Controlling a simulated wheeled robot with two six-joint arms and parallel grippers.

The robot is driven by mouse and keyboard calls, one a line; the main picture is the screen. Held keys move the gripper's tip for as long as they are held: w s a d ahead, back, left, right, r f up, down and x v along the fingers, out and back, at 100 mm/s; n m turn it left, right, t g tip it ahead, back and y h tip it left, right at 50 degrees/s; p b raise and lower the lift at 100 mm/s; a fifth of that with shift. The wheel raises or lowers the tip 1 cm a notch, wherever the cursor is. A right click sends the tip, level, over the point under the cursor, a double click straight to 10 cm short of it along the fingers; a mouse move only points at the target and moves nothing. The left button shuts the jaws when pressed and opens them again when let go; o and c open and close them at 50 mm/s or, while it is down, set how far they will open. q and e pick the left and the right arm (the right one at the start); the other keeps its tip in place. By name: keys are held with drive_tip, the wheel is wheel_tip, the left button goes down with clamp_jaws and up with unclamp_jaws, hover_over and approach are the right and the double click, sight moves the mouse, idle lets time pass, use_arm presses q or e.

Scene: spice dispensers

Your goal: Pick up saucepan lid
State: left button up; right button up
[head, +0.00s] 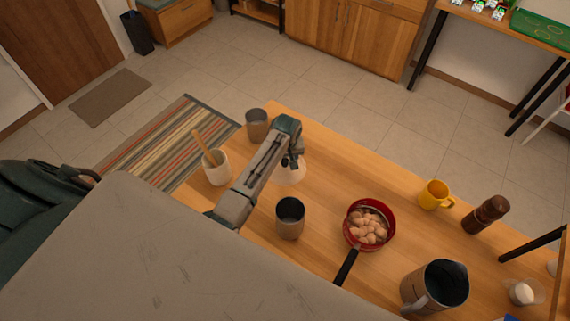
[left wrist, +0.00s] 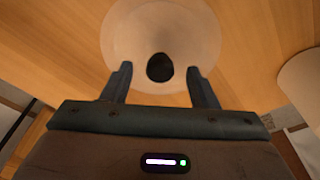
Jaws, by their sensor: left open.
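The saucepan lid (left wrist: 160,25) looks like a pale round disc with a dark knob (left wrist: 160,67) in the middle. In the head view a pale part of the lid (head: 291,174) shows on the wooden table, partly hidden by my left gripper (head: 291,163). In the left wrist view my left gripper (left wrist: 160,82) is open, with one finger on each side of the knob and a visible gap to it. How high the fingertips are above the lid I cannot tell. My right gripper is not in view.
A red pan (head: 354,243) with food stands right of the lid. Grey cups (head: 290,218) (head: 257,125) and a white crock (head: 217,172) with a wooden utensil stand near my left arm. A yellow mug (head: 435,195), brown mill (head: 485,215) and metal jug (head: 432,290) stand farther right.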

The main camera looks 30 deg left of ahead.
use_arm(q)
drive_tip(key=shift+w+a+f, duration=0.1)
drive_tip(key=shift+w+f, duration=0.05)
drive_tip(key=shift+f, duration=0.4)
clamp_jaws()
drive_tip(key=shift+r, duration=0.15)
